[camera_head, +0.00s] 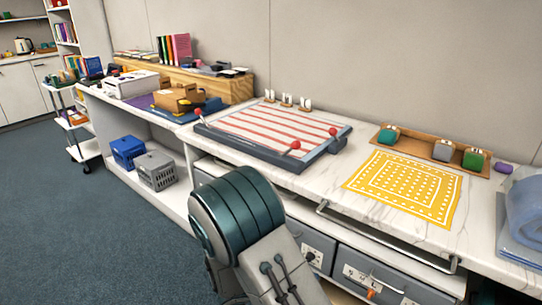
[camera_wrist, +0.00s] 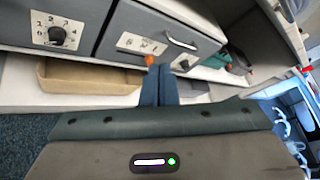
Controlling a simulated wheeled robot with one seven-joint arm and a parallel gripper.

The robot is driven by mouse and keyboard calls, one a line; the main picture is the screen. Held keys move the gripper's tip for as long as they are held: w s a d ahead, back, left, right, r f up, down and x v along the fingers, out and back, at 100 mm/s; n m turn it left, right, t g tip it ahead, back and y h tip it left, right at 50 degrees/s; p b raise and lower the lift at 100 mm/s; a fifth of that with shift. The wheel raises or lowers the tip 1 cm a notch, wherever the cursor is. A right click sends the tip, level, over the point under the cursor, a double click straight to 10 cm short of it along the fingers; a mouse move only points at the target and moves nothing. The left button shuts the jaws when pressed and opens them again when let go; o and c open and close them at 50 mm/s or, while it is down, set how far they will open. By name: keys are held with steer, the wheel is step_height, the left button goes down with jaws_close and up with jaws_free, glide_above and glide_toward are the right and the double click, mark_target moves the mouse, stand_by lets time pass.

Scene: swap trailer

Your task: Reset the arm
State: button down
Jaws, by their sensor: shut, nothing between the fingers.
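My gripper (camera_wrist: 159,85) shows in the wrist view with its two blue-grey fingers together and nothing between them. It is in front of the grey drawers (camera_wrist: 150,38) under the counter, near an orange knob (camera_wrist: 149,60). I cannot tell whether the fingers touch the drawer front. In the head view my arm (camera_head: 245,225) rises at the bottom middle, in front of the counter. The gripper itself is hidden in the head view.
The white counter (camera_head: 335,225) has a metal rail (camera_head: 385,243) along its front. On it are a striped board (camera_head: 270,130) with red knobs and a yellow patterned mat (camera_head: 405,187). A beige tray (camera_wrist: 88,77) sits below the drawers. Blue floor (camera_head: 90,235) is clear at left.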

steer(key=s+d+r+m+g+y+p, duration=0.3)
steer(key=s+r+m, duration=0.1)
steer(key=r+m, duration=0.4)
steer(key=s+d+r+m+g+y+p, duration=0.3)
steer(key=s+d+r+m+g+p, duration=0.1)
steer(key=r+m, duration=0.4)
steer(key=s+r+m+t+y+p, duration=0.2)
steer(key=s+r+m+y+p, duration=0.1)
steer(key=r+m, duration=0.4)
steer(key=s+a+r+m+t+y+p, duration=0.1)
steer(key=s+r+m+t+y+p, duration=0.1)
steer(key=r+m, duration=0.6)
steer(key=s+r+y+p, duration=0.1)
steer(key=y+p, duration=0.1)
steer(key=shift+s+a+r+p, duration=0.3)
steer(key=shift+r+p, duration=0.05)
steer(key=shift+p, duration=0.05)
